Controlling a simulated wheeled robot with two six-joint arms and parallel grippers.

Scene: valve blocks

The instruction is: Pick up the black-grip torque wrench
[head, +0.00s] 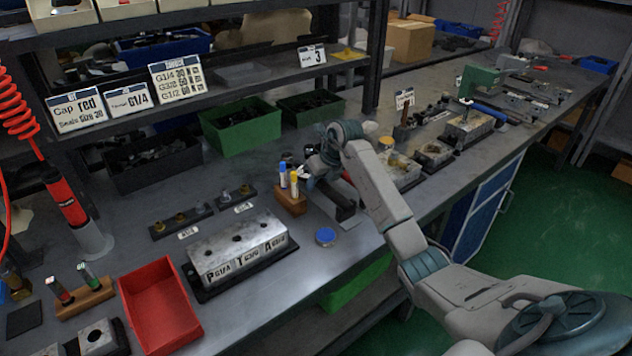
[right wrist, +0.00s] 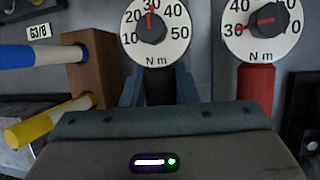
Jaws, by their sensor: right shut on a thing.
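In the right wrist view, my right gripper (right wrist: 158,90) is shut around the black grip (right wrist: 158,91) of a torque wrench, just below its round white dial (right wrist: 152,30). The dial is marked 10 to 50 N m. A second torque wrench with a red grip (right wrist: 255,84) and a similar dial (right wrist: 262,24) is to its right, apart from the fingers. In the head view, my right gripper (head: 310,172) is over the bench beside the wooden pen block; the wrenches are hard to make out there. My left gripper is not in view.
A metal valve block (head: 238,248), a blue cap (head: 326,237) and a red tray (head: 160,308) are on the bench. Green bins (head: 240,130) stand behind.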

